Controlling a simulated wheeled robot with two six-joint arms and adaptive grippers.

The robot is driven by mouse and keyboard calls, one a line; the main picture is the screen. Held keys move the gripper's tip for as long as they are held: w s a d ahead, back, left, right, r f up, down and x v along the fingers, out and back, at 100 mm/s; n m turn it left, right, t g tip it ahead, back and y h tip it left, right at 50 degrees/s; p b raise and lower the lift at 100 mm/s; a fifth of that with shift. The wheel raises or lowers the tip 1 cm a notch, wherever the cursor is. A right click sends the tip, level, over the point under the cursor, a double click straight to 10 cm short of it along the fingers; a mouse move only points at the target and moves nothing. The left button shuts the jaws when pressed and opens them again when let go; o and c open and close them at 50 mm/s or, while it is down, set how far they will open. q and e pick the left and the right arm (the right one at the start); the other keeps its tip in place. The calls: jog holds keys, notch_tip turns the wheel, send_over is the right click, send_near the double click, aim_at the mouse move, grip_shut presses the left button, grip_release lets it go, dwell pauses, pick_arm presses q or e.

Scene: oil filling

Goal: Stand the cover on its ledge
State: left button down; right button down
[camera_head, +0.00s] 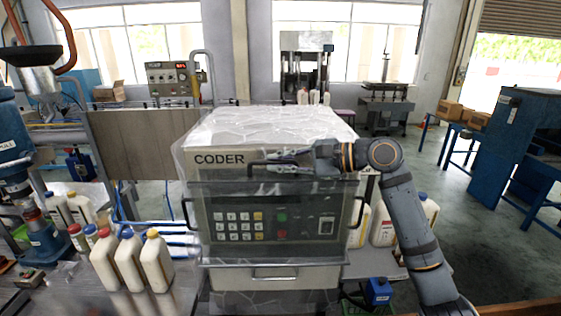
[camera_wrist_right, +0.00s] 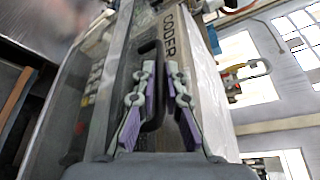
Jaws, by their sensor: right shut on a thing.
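The cover (camera_head: 225,187) is a see-through panel with a dark top edge and a black bar handle (camera_head: 258,170). It hangs upright in front of the keypad face of the coder (camera_head: 220,158). My right gripper (camera_head: 292,160) is shut on the handle, from the right side. In the right wrist view, the purple-padded fingers (camera_wrist_right: 160,85) lie on both sides of the black handle (camera_wrist_right: 152,60). A narrow ledge (camera_head: 275,263) runs below the keypad face. I cannot tell whether the cover's lower edge touches it. My left gripper is not in view.
White bottles (camera_head: 158,262) with coloured caps stand on the table left of the coder. More bottles (camera_head: 383,225) stand at the right, behind my right arm. Black side handles (camera_head: 359,212) stick out beside the keypad face. A small blue bottle (camera_head: 378,292) is at the lower right.

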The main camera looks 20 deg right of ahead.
jog(key=c, duration=1.3)
grip_release()
jog(key=shift+c, duration=0.2)
jog(key=v, duration=0.7)
jog(key=shift+s+d, duration=0.15)
jog(key=shift+d, duration=0.05)
